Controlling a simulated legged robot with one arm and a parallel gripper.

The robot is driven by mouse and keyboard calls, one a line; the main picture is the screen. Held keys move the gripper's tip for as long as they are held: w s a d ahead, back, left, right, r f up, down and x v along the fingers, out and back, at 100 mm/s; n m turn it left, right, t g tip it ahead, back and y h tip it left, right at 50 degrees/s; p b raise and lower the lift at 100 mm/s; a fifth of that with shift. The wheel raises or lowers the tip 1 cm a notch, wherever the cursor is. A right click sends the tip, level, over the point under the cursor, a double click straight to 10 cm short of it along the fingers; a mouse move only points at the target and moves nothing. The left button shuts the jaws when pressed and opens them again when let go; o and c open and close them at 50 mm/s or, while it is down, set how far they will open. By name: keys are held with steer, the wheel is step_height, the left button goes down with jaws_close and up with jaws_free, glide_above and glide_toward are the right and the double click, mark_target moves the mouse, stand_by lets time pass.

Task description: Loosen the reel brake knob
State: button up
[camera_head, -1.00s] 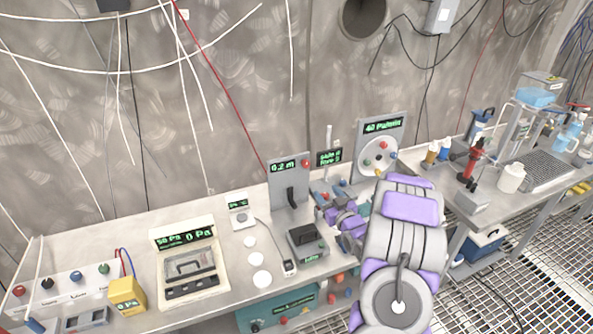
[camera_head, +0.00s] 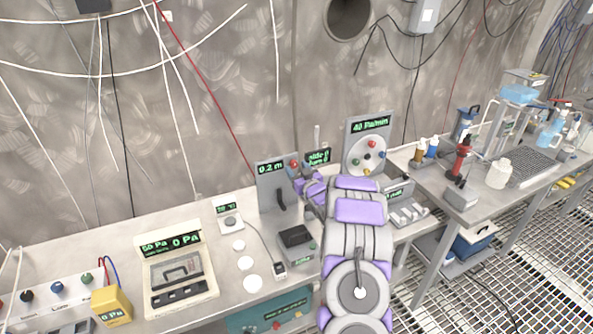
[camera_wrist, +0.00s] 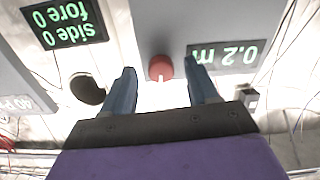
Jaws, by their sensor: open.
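The red knob (camera_head: 294,164) is on the upper right of the grey upright panel (camera_head: 270,190) whose display reads 0.2 m. In the wrist view the knob (camera_wrist: 160,67) is round with a short pale mark. My gripper (camera_wrist: 159,73) is open, with one blue-grey finger on each side of the knob in the picture. There is a visible gap between each finger and the knob. I cannot tell how far the fingertips are from the panel. In the head view my gripper (camera_head: 299,176) is just below the knob, partly hidden by my purple and grey arm.
A small "side 0, fore 0" display (camera_head: 318,157) stands right behind my gripper. The 40 Pa/min panel (camera_head: 367,145) with several coloured knobs is to the right. A dark handle (camera_head: 281,200) sits on the 0.2 m panel. A dark grey box (camera_head: 297,241) is on the bench below.

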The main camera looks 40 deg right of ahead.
steer(key=shift+w+d+r, duration=0.1)
steer(key=shift+w+d, duration=0.05)
steer(key=shift+w, duration=0.35)
steer(key=shift+c, duration=0.2)
steer(key=c, duration=1)
steer(key=shift+n, duration=0.8)
steer(key=o, duration=1)
steer(key=shift+o, duration=0.2)
steer(key=shift+s, duration=0.15)
steer(key=p+v, duration=0.3)
steer(key=v, duration=1.4)
